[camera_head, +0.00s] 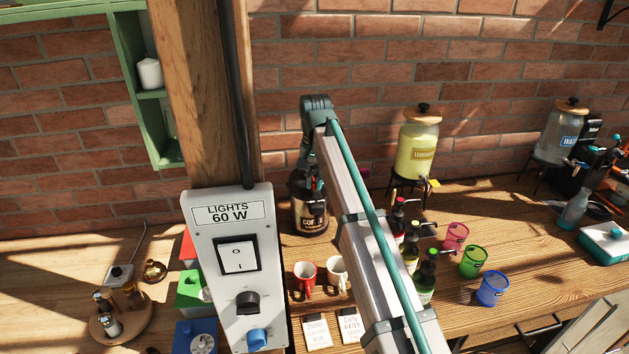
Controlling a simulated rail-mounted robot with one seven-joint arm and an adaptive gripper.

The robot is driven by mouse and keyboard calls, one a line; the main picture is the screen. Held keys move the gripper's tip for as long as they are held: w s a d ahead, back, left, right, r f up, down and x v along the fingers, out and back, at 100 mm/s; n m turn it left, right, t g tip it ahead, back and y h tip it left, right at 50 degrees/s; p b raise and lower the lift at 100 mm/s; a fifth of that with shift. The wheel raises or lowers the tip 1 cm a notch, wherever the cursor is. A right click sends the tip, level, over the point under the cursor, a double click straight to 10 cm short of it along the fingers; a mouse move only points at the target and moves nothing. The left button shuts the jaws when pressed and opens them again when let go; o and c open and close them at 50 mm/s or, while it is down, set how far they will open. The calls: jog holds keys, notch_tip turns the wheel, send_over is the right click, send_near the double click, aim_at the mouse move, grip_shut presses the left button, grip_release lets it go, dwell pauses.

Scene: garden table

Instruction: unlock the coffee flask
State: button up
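The coffee flask (311,218), dark with a pale label reading "COF…", stands upright on the wooden table against the brick wall, left of centre. My arm rises from the bottom right to a bend above the flask and then drops toward its top. My gripper (305,180) seems to be at the dark upper part of the flask, but it blends with it. I cannot make out its fingers, whether it touches the flask, or the flask's lock.
Red (305,278) and white (337,272) mugs stand in front of the flask. The lights switch box (263,321) and wooden post (205,120) are close on its left. Syrup bottles (426,279), coloured cups (473,262) and a lemonade dispenser (417,150) are to the right.

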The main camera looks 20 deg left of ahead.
jog(key=shift+n, duration=0.3)
grip_shut()
jog(key=n, duration=0.2)
jog(key=shift+w+d+n, duration=0.3)
jog(key=shift+w+d, duration=0.05)
jog(key=n, duration=0.2)
jog(key=w+n+b, duration=0.1)
jog(key=shift+d+n, duration=0.3)
jog(key=shift+w+d+n+b, duration=0.1)
jog(key=shift+w+n, duration=0.2)
jog(key=shift+n, duration=0.8)
jog(key=shift+w+n+b, duration=0.1)
jog(key=shift+w+n, duration=0.25)
jog(key=shift+n, duration=0.75)
jog(key=shift+w+d+n+b, duration=0.1)
jog(key=shift+w+n, duration=0.2)
jog(key=shift+n, duration=0.8)
jog(key=o, duration=0.7)
grip_release()
